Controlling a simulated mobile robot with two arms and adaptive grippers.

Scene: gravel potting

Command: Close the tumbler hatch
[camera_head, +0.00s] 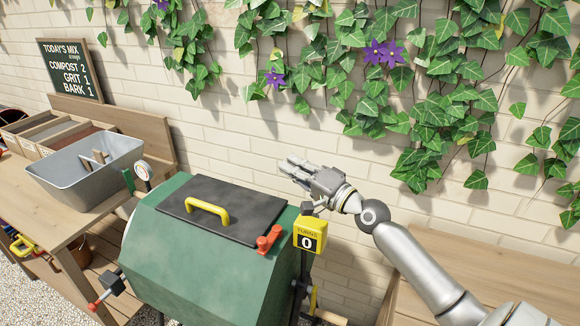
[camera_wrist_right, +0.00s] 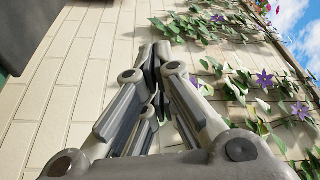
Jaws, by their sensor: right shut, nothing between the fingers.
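The green tumbler (camera_head: 200,255) stands in the middle of the head view. Its dark hatch (camera_head: 238,222) with a yellow handle (camera_head: 208,211) lies flat over the opening on top. A red latch (camera_head: 269,240) sits at the hatch's right front corner. My right gripper (camera_head: 287,165) is shut and empty, up behind the tumbler's right end, apart from the hatch and in front of the wall. In the right wrist view its fingers (camera_wrist_right: 155,60) come together with nothing between them. My left gripper is not in view.
A yellow turns counter (camera_head: 309,235) reading 0 stands on a post right of the tumbler. A grey tub (camera_head: 85,170) and bins of mix sit on the left bench (camera_head: 40,205). A brick wall (camera_head: 250,130) with ivy rises behind. Another wooden bench (camera_head: 520,270) is at right.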

